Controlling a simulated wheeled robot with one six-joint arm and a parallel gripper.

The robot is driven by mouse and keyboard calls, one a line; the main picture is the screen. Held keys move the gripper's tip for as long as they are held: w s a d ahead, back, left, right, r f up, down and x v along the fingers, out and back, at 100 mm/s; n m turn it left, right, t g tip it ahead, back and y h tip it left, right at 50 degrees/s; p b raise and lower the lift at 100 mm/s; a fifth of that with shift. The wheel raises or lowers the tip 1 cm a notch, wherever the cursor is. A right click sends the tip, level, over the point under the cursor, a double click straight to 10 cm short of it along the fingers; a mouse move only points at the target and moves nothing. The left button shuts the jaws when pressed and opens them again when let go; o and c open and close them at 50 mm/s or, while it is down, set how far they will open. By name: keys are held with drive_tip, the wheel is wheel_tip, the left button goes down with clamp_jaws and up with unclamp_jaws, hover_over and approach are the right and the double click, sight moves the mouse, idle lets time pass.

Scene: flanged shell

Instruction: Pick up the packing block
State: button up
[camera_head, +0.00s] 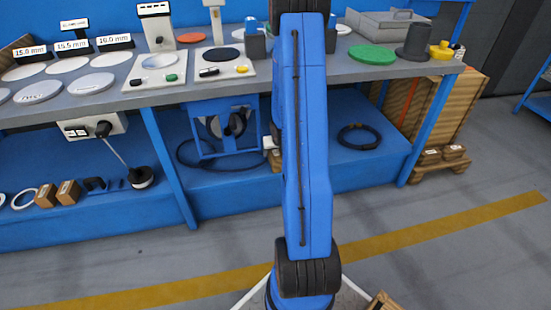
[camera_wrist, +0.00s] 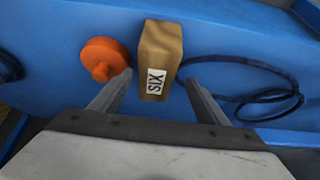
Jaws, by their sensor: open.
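A brown cardboard-like block, the likely packing block (camera_wrist: 161,45), stands on a blue surface in the wrist view. A white label on it reads "SIX", turned sideways. My gripper (camera_wrist: 158,78) is open, with one finger at each side of the block in the picture. Gaps show on both sides, and I cannot tell whether the fingertips reach its depth.
An orange round knobbed part (camera_wrist: 103,59) lies close left of the block. A dark cable coil (camera_wrist: 262,95) lies to its right. In the head view the lower shelf (camera_head: 240,195) sits under a grey worktop (camera_head: 310,80) crowded with parts. Small boxes (camera_head: 68,192) stand at left.

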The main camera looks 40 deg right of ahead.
sight(276, 153)
drive_tip(key=shift+d+x, duration=0.2)
drive_tip(key=shift+x, duration=1.2)
drive_tip(key=shift+d+x, duration=0.15)
drive_tip(key=shift+x, duration=1.2)
drive_tip(key=shift+s, duration=0.1)
drive_tip(key=shift+f, duration=0.15)
drive_tip(key=shift+c, duration=0.6)
drive_tip(key=c, duration=1.3)
